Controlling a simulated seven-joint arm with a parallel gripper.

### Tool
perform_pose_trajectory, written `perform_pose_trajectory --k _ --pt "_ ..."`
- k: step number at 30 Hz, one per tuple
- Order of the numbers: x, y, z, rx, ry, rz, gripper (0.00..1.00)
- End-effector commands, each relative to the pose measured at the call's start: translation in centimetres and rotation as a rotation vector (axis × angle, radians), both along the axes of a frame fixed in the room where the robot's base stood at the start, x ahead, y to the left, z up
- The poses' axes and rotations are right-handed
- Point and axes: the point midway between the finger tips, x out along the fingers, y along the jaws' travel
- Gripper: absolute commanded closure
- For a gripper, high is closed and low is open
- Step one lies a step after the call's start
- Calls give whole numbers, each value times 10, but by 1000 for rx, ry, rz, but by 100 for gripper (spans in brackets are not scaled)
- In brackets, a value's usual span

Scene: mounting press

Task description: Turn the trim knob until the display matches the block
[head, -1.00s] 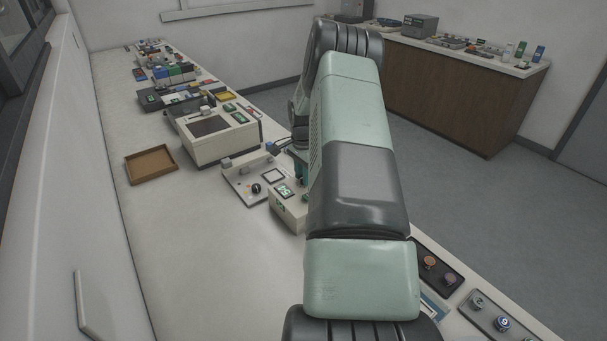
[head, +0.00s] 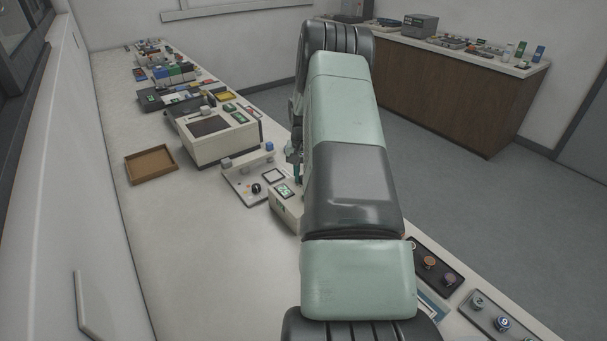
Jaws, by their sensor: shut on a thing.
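A cream box (head: 290,213) stands near the bench's front edge, with a small lit green display (head: 284,190) on its top. I cannot read the display at this size. My gripper (head: 297,176) shows only as a teal sliver at the right end of this box, mostly behind my arm. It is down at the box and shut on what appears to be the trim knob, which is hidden.
The fixture plate also carries a black knob (head: 256,188) and a framed square (head: 273,176). A cream press unit (head: 215,145) and an empty brown tray (head: 151,165) stand beyond. A dark panel with round buttons (head: 430,261) lies nearer.

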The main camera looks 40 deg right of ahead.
Motion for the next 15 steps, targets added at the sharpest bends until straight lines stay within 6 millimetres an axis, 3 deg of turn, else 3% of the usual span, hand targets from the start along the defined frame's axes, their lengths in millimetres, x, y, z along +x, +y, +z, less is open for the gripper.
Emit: perform_pose_trajectory --k 15 --pt "0 0 1 1 1 185 100"
